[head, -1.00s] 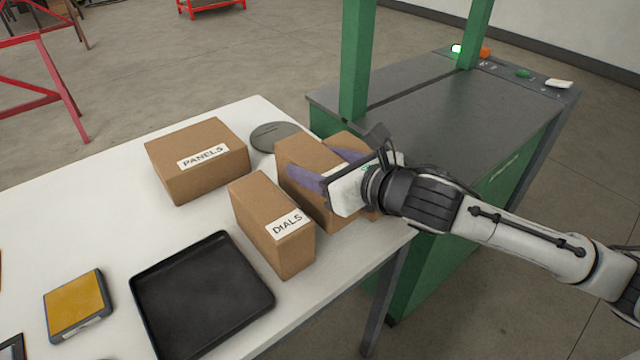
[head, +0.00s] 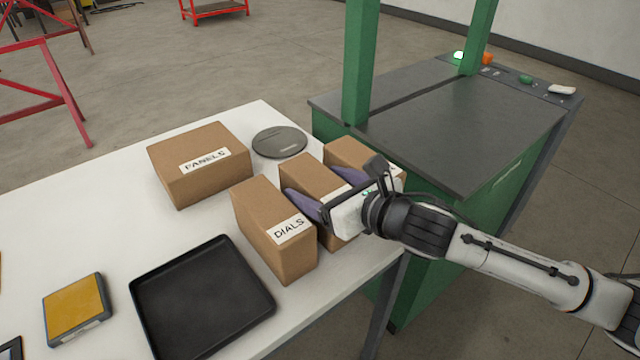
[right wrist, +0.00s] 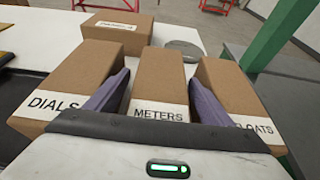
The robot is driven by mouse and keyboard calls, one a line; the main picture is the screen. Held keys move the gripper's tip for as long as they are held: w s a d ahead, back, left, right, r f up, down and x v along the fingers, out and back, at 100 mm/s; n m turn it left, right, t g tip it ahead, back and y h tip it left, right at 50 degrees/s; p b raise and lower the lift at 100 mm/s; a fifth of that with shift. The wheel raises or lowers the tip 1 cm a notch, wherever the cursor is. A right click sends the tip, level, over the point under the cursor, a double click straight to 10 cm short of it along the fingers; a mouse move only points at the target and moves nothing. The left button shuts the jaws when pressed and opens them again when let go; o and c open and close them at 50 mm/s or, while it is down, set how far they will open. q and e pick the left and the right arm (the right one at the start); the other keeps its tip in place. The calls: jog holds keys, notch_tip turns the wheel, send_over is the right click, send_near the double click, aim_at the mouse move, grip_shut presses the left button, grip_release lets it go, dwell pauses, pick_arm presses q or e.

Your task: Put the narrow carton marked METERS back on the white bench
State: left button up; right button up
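The narrow METERS carton (right wrist: 158,85) stands upright in the right wrist view, its label facing me. In the head view it (head: 309,177) is on the white bench (head: 60,215), between the DIALS carton (head: 268,222) and another narrow carton (head: 346,152). My right gripper (head: 322,182) is around the METERS carton, one purple finger on each side. In the right wrist view its fingers (right wrist: 158,92) look slightly parted from the carton sides. The carton's lower near part is hidden behind the gripper. My left gripper is not in view.
The PANELS carton (head: 198,168) and a grey disc (head: 279,142) lie behind the row. A black tray (head: 203,300) and a yellow-topped box (head: 75,310) are to the left. A green machine (head: 450,135) with a post stands close behind the bench's right end.

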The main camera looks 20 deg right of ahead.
jog(key=shift+r, duration=0.15)
jog(key=v, duration=1.2)
jog(key=shift+s, duration=0.1)
